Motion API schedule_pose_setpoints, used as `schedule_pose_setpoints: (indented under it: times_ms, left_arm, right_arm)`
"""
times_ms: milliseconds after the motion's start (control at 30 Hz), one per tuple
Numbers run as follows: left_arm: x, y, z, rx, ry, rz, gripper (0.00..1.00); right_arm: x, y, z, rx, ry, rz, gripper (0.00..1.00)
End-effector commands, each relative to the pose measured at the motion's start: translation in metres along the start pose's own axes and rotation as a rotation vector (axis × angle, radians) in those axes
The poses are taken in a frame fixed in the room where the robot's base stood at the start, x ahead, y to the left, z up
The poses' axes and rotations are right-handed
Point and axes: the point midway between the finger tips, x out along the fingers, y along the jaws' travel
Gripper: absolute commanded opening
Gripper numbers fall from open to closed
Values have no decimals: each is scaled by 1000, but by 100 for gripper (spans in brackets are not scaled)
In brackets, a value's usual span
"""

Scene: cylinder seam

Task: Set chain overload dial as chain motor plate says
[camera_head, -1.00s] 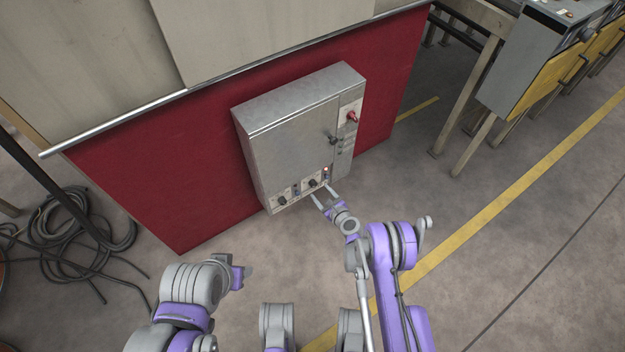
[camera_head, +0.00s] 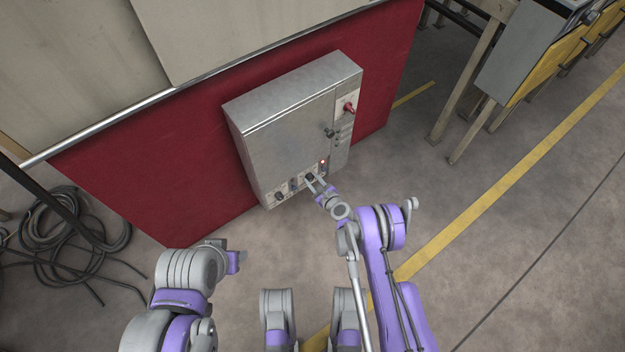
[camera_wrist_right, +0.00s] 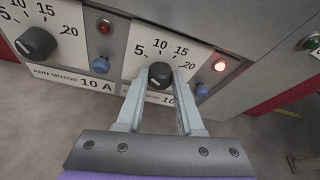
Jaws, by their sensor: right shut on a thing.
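The grey control box (camera_head: 285,140) hangs on the red panel, with dials along its lower front. In the right wrist view, my right gripper (camera_wrist_right: 160,82) is shut on the black knob (camera_wrist_right: 159,72) of the right-hand dial, its scale marked 5, 10, 15, 20. The left-hand dial (camera_wrist_right: 36,43) has a plate (camera_wrist_right: 72,79) reading "ARM MOTOR 10 A". In the head view, my right gripper (camera_head: 316,183) is at the box's lower edge. My left gripper (camera_head: 237,262) is low left, fingers unclear.
A lit red lamp (camera_wrist_right: 220,65) and blue button (camera_wrist_right: 201,90) sit right of the held knob. A red switch (camera_head: 349,107) and black handle (camera_head: 329,132) are higher on the box. Coiled cable (camera_head: 65,230) lies on the floor left.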

Motion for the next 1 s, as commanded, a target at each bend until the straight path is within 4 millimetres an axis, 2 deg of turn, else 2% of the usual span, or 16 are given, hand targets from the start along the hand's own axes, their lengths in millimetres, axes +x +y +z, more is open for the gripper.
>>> schedule_pose_setpoints:
  times_ms: [467, 1000]
  left_arm:
    - [-1, 0, 0, 0, 0, 0, 50]
    - [-1, 0, 0, 0, 0, 0, 50]
  right_arm:
    - [0, -1, 0, 52, 0, 21, 0]
    - [1, -5, -1, 417, 0, 172, 0]
